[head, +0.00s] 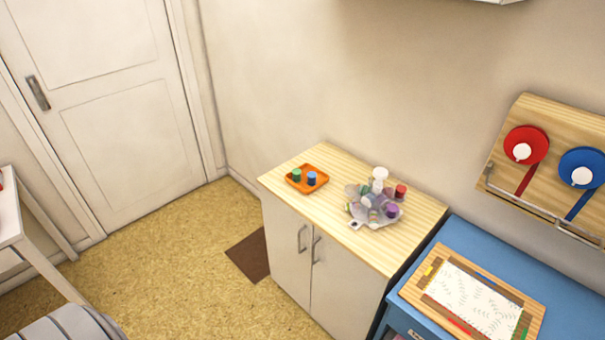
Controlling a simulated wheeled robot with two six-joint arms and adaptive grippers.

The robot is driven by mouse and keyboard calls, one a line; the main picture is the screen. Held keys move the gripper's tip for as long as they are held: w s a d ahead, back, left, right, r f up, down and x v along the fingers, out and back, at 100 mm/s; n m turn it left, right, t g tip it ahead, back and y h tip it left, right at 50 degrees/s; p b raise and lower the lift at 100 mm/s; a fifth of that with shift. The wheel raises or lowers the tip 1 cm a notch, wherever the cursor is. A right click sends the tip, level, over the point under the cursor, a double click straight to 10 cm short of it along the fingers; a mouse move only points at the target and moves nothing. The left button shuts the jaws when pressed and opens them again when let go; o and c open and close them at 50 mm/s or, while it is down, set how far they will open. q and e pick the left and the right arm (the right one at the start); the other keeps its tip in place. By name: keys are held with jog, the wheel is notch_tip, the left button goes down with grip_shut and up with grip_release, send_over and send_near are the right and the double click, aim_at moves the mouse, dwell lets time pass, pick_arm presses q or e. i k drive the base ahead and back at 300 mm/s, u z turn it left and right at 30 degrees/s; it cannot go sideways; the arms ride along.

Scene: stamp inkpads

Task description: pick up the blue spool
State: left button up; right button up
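A small blue spool (311,179) stands upright on an orange tray (297,186), close beside a small green spool (297,175). The tray sits at the left end of a light wood cabinet top (331,215). A larger blue roll (583,167) with a white centre and a hanging blue strip is mounted on a wooden wall rack at the far right, next to a similar red roll (526,144). Neither of my grippers is in view.
A glassy cluster (376,222) with red and purple spools stands on the cabinet, right of the tray. A blue desk (497,258) with a wooden board (415,292) is at right. A white table (13,213) is at left. Cork-coloured floor (170,264) lies open before the cabinet, with a brown mat.

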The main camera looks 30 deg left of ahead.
aim_at(312, 176)
jog(key=u, duration=0.5)
jog(key=i, duration=0.5)
jog(key=u, duration=0.45)
jog(key=k, duration=0.15)
